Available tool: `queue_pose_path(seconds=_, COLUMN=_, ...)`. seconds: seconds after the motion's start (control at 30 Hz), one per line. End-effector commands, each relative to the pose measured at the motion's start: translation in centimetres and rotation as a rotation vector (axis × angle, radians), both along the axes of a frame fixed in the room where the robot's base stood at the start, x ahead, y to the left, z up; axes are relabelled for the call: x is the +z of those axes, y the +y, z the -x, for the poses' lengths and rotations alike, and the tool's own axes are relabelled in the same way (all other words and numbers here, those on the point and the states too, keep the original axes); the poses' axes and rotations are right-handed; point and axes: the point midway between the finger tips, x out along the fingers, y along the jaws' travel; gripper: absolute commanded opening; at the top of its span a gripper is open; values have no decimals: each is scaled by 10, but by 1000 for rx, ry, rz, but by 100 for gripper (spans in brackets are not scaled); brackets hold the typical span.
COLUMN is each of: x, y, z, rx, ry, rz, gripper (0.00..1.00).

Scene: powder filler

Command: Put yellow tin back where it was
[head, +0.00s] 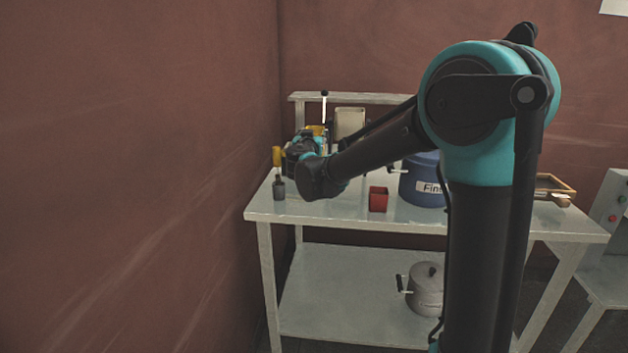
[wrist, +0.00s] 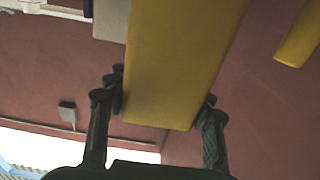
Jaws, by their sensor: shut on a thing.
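The yellow tin (wrist: 180,65) fills the middle of the wrist view, between the two fingers of my gripper (wrist: 160,112). The fingers are shut on its sides. In the head view my gripper (head: 305,146) is over the left end of the table, and a small part of the yellow tin (head: 317,130) shows just beyond it. My wrist hides most of the tin there. I cannot tell whether the tin touches a surface.
A yellow-topped dark item (head: 277,157) stands at the table's left edge, close to my gripper. A beige container (head: 349,123) stands behind, near the raised shelf (head: 385,98).

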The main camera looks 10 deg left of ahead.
Motion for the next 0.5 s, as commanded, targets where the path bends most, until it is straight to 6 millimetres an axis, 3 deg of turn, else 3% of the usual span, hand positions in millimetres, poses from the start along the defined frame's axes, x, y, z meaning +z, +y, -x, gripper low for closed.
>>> queue_pose_path(seconds=0.3, x=-77, y=0, z=-1, rx=0, ry=0, rz=0, gripper=1)
queue_pose_path(seconds=0.5, x=-103, y=0, z=0, rx=0, ry=0, rz=0, gripper=1)
